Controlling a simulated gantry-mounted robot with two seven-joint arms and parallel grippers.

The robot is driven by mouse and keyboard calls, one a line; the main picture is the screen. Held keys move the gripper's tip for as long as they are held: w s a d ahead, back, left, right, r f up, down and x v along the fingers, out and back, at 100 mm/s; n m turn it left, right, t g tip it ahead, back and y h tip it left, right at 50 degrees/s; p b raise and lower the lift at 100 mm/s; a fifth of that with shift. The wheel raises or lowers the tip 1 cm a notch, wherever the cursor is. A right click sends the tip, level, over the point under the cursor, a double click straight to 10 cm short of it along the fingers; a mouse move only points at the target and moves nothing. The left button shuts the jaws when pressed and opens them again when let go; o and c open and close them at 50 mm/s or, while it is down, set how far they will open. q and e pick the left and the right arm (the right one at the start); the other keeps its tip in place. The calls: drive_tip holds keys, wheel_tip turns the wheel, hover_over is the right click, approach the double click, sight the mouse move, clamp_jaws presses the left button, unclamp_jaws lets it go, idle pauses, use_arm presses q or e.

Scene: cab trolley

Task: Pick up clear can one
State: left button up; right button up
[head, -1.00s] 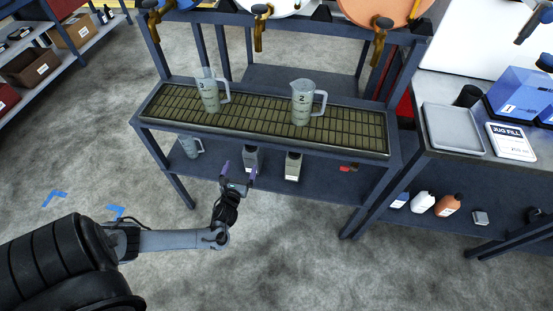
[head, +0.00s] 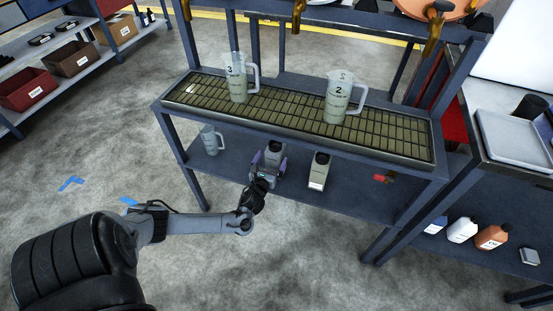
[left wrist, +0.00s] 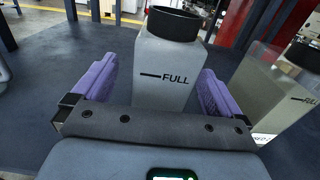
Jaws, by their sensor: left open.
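Two square cans with dark necks stand upright on the lower shelf of the rack. The left can (head: 274,152) has a FULL line and also shows in the left wrist view (left wrist: 165,75). The right can (head: 319,171) holds pale contents and also carries a FULL line in the left wrist view (left wrist: 275,95). No number is readable on either can. My left gripper (head: 268,166) is open, with its purple fingers on either side of the left can. A small gap shows at the left finger; contact at the right finger is unclear. My right gripper is out of view.
Jug 3 (head: 238,80) and jug 2 (head: 338,98) stand on the slatted top (head: 290,117) above. Another jug (head: 211,139) stands on the lower shelf at left. A red item (head: 383,178) lies on that shelf at right. Bottles (head: 462,230) stand under the right bench.

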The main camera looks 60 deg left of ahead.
use_arm(q)
drive_tip(key=shift+w+a+f, duration=0.1)
drive_tip(key=shift+w, duration=0.2)
drive_tip(key=b+x, duration=0.3)
drive_tip(key=x, duration=0.1)
drive_tip(key=shift+w+a+r+b, duration=0.15)
drive_tip(key=shift+w+r+b, duration=0.1)
drive_tip(key=shift+w+b, duration=0.15)
drive_tip(key=shift+c, duration=0.6)
drive_tip(key=c, duration=1.4)
drive_tip(key=shift+r, duration=0.1)
